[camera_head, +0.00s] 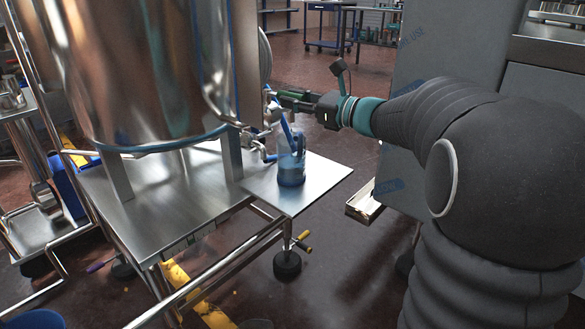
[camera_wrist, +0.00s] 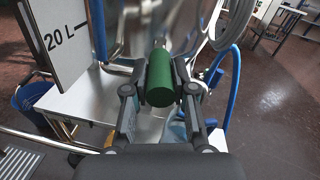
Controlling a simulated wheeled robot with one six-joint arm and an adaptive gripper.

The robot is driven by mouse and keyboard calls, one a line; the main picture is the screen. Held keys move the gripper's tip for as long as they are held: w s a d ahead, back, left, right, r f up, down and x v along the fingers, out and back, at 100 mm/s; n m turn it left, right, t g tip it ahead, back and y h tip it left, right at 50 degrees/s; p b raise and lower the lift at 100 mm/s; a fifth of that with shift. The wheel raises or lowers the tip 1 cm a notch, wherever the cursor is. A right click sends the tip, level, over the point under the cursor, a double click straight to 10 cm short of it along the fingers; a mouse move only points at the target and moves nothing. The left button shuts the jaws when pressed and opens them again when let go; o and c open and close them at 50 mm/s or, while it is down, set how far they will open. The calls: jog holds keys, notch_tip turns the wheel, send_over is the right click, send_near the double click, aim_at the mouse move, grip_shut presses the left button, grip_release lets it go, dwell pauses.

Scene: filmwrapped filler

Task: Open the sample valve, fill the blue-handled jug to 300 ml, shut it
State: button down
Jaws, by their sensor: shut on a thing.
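My gripper (camera_head: 293,99) reaches in from the right at the side of the steel tank (camera_head: 145,65). It is shut on the green handle of the sample valve, which shows between the fingers in the wrist view (camera_wrist: 160,80). The clear jug (camera_head: 291,168) stands upright on the steel shelf (camera_head: 318,182), just below and beside the valve. The lower part of the jug looks blue. I cannot read its marks or tell the exact level. The valve's outlet is mostly hidden.
A blue hose (camera_wrist: 234,88) hangs at the right in the wrist view, and a plate marked 20 L (camera_wrist: 62,38) stands at the left. A grey cabinet (camera_head: 430,55) is behind my arm. Steel frame rails (camera_head: 220,262) edge the shelf. Floor right of the shelf is mostly clear.

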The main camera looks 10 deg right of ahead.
jog(key=shift+s+a+m+t+h+b, duration=0.3)
jog(key=shift+a+m+t+h+b, duration=0.15)
jog(key=shift+m+t+h, duration=0.2)
jog(key=c, duration=0.9)
grip_release()
jog(key=shift+a, duration=0.1)
jog(key=shift+c, duration=0.2)
jog(key=shift+d, duration=0.2)
jog(key=shift+s+d, duration=0.2)
jog(key=shift+s, duration=0.1)
jog(key=v, duration=1.1)
jog(key=shift+s, duration=0.15)
